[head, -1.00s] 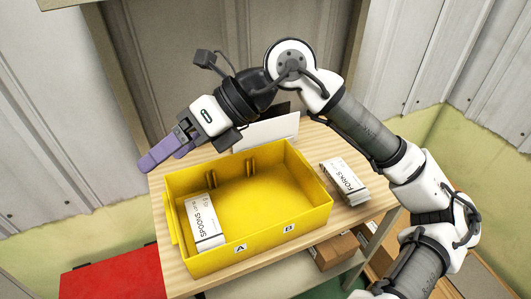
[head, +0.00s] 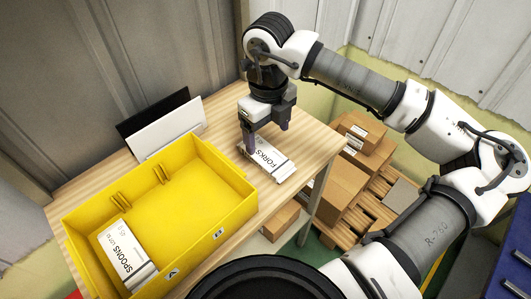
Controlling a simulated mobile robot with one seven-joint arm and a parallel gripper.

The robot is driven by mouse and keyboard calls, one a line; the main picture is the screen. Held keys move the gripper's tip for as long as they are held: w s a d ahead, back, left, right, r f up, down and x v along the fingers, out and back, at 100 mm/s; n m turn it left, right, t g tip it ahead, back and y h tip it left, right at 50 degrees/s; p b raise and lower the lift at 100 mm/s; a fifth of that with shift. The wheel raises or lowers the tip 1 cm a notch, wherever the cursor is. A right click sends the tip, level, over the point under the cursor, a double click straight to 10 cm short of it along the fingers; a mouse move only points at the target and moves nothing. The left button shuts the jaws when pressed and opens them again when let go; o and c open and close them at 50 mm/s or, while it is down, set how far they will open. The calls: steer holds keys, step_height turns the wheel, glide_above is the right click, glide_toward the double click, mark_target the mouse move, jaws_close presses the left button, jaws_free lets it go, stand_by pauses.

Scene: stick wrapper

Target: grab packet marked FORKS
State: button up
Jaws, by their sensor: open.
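The white packet marked FORKS (head: 272,164) lies flat on the wooden table, to the right of the yellow bin (head: 218,223). My gripper (head: 266,143) points down over the packet's far end with its purple fingers apart. One finger hides a small part of the packet's left side. I cannot tell whether the fingers touch it. A packet marked SPOONS (head: 126,256) lies in the left part of the bin.
A white panel (head: 168,128) and a black panel (head: 152,112) stand behind the bin. Cardboard boxes (head: 345,190) are stacked to the right of the table, and one box (head: 280,221) sits on the shelf below. Bare tabletop (head: 312,143) shows right of the packet.

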mark_target(266, 154)
steer(key=shift+w+a+f+p, duration=0.15)
steer(key=shift+f+p, duration=0.35)
steer(key=shift+f, duration=1.15)
steer(key=shift+s+a+f+p, duration=0.1)
steer(key=shift+f+p, duration=0.4)
steer(key=shift+f, duration=1.1)
steer(key=c, duration=1.1)
steer(key=shift+r, duration=0.1)
